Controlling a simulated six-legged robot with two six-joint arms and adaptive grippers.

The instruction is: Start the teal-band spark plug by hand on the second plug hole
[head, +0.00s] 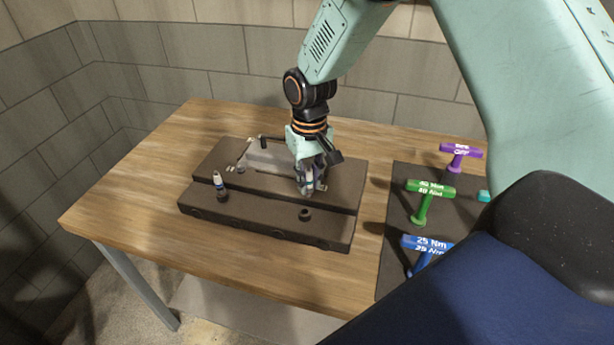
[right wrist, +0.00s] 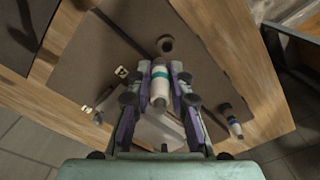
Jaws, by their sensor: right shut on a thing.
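My right gripper (head: 311,190) is above the dark engine block (head: 330,232), close behind a round dark plug hole (head: 304,213). It is shut on the teal-band spark plug, a white body with a teal ring that shows clearly between the fingers in the right wrist view (right wrist: 160,78). In that view the plug hole (right wrist: 165,45) is just beyond the plug; I cannot tell whether they touch. Another white plug with a dark band (head: 219,184) stands on the left part of the block. My left gripper is not in view.
A dark mat (head: 394,205) on the right holds purple (head: 460,152), green (head: 430,188) and blue (head: 427,243) T-handled tools. A small teal thing (head: 484,196) lies at its right. The wooden table (head: 130,190) is clear on the left.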

